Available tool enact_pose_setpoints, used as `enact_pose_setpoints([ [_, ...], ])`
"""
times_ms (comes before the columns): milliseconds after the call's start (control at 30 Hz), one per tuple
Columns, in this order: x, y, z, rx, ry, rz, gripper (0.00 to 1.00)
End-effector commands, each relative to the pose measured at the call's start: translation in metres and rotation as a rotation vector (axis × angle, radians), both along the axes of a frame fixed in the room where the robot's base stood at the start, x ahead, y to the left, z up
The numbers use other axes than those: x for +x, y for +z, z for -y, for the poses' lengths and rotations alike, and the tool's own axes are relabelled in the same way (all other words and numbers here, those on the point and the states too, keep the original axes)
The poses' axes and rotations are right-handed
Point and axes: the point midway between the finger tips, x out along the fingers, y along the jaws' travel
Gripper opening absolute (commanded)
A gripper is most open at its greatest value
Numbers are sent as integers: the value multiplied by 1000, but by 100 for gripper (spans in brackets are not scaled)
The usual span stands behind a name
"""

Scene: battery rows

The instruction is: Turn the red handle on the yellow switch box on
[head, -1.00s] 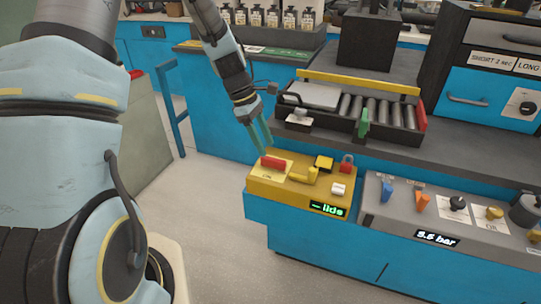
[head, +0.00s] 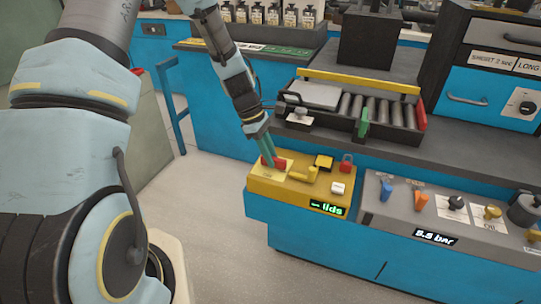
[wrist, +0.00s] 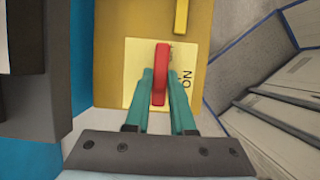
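The yellow switch box (head: 256,186) sits at the left end of the blue bench. It also fills the top of the wrist view (wrist: 112,20). Its red handle (wrist: 160,72) lies over a pale label (wrist: 131,56) with the word ON printed to the right of the handle. In the head view the red handle (head: 280,163) is partly hidden by my fingers. My gripper (wrist: 160,84) reaches down from above with one teal finger on each side of the handle. The fingers look closed against its sides.
A yellow lever (head: 302,175), a yellow square button (head: 324,162), a red padlock (head: 347,162) and a white knob (head: 337,188) share the box top. A grey panel (head: 400,222) with knobs stands to the right. A roller conveyor (head: 370,120) lies behind.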

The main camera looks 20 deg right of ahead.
Motion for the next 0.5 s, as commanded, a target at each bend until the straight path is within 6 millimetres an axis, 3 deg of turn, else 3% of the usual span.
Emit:
enact_pose_setpoints([
  [167,0,0,0,0,0,0,1],
  [500,0,0,0,0,0,0,0],
])
